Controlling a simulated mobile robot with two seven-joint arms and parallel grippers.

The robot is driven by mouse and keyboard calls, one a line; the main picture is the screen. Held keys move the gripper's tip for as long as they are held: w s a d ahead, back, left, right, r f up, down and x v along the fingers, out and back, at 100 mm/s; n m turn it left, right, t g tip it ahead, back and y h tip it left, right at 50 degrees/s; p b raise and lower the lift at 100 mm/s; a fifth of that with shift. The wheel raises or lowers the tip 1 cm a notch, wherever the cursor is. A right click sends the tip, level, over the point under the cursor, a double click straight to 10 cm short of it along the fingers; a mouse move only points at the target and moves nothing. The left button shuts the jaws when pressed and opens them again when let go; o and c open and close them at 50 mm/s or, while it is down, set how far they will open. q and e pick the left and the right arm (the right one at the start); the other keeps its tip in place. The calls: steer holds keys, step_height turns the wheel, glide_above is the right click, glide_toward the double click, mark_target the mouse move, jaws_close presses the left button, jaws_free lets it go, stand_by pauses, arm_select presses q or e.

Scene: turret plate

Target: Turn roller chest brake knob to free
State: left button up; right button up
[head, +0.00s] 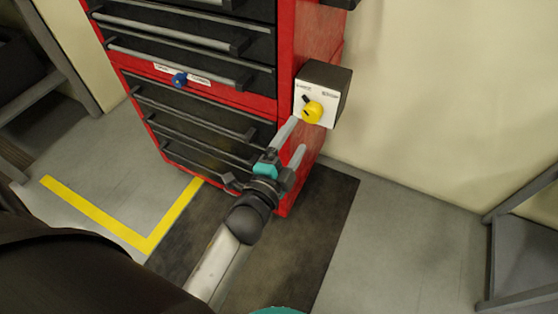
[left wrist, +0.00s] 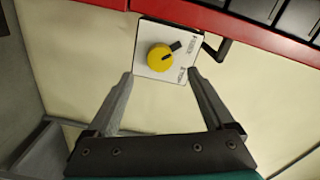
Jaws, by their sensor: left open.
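The yellow brake knob (head: 313,112) sits on a white-faced box (head: 324,92) on the right side of the red roller chest (head: 310,50). In the left wrist view the knob (left wrist: 160,57) is round, with a dark pointer towards one of two printed labels; the lettering is too small to read surely. My left gripper (head: 298,136) is open, its fingers pointing at the box from below. In the left wrist view its fingertips (left wrist: 160,76) are spread either side of the plate's lower part, with nothing between them touching the knob. My right gripper is out of view.
A blue knob (head: 179,79) is on the chest front between dark drawers with bar handles. A dark mat (head: 333,205) and yellow floor tape (head: 100,216) lie below. A grey metal frame (head: 490,250) stands at right. The wall beside the box is bare.

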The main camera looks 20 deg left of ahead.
arm_select(q)
steer(key=s, duration=0.7)
steer(key=shift+s, duration=0.2)
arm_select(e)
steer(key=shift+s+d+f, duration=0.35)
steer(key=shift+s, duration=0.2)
arm_select(q)
steer(key=shift+a, duration=0.1)
steer(key=s+d+f+n+g+p, duration=0.1)
steer(key=s+f+n+g, duration=0.25)
steer(key=f, duration=0.95)
steer(key=s+f+n+g+p, duration=0.1)
steer(key=s+f+n+g, duration=0.25)
steer(key=f, duration=0.85)
steer(key=s+a+f+n+g+p, duration=0.1)
steer(key=s+a+f+g, duration=0.3)
steer(key=s, duration=0.5)
steer(key=s+a+f+n+g+y+p, duration=0.1)
steer(key=s+a+f+n+g, duration=0.3)
steer(key=s+f, duration=0.5)
steer(key=shift+a+f, duration=0.3)
steer(key=shift+a, duration=0.3)
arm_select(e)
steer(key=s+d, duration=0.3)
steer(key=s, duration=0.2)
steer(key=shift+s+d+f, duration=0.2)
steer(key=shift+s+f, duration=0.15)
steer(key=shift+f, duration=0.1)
arm_select(q)
steer(key=shift+c, duration=0.4)
